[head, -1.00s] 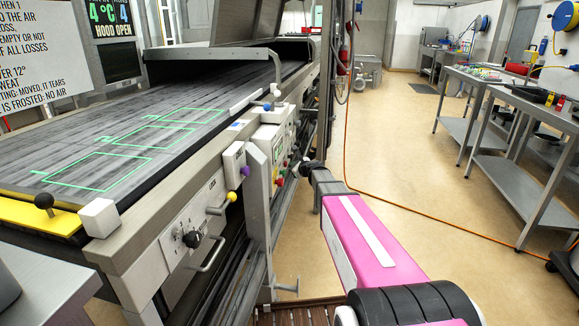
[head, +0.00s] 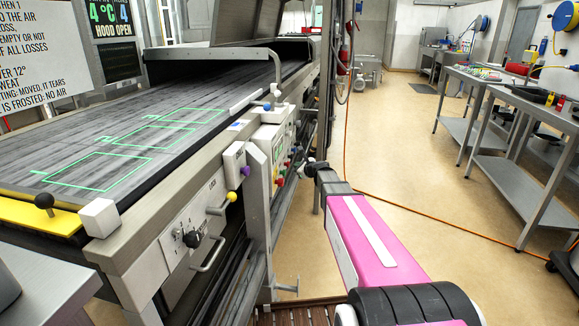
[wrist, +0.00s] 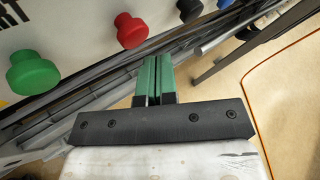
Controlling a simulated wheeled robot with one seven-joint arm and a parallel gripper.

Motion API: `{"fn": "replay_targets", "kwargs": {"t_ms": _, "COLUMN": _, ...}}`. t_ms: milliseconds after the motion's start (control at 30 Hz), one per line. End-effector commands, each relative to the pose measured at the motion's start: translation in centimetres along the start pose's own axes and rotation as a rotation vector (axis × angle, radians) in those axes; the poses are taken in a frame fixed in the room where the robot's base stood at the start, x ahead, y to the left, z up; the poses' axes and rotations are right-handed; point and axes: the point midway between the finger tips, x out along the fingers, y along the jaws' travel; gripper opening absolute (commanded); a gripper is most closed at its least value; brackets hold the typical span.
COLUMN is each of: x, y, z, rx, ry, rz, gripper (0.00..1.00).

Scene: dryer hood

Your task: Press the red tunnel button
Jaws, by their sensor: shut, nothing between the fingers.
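My gripper (wrist: 154,62) has green fingers that lie side by side, shut and empty. In that view the fingertips are just below and right of the red button, with a visible gap. In the head view my gripper (head: 309,168) is beside the machine's side panel (head: 268,147), where small coloured knobs show; its fingers are too small to make out there.
The machine's belt (head: 110,130) bears green outlines. Grey metal rails (wrist: 100,97) run below the buttons. An orange cable (head: 440,217) crosses the floor. Metal tables (head: 520,110) stand at right; the floor between is mostly clear.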

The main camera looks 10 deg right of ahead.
Motion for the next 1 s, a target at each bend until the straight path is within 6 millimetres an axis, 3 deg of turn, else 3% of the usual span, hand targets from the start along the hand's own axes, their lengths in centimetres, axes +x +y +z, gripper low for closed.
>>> {"fn": "replay_targets", "kwargs": {"t_ms": 700, "x": -3.3, "y": -2.4, "z": -2.4, "rx": 0.000, "ry": 0.001, "rz": -0.001, "gripper": 0.00}}
{"fn": "replay_targets", "kwargs": {"t_ms": 1000, "x": -3.5, "y": -2.5, "z": -2.5, "rx": 0.000, "ry": 0.000, "rz": 0.000, "gripper": 0.00}}
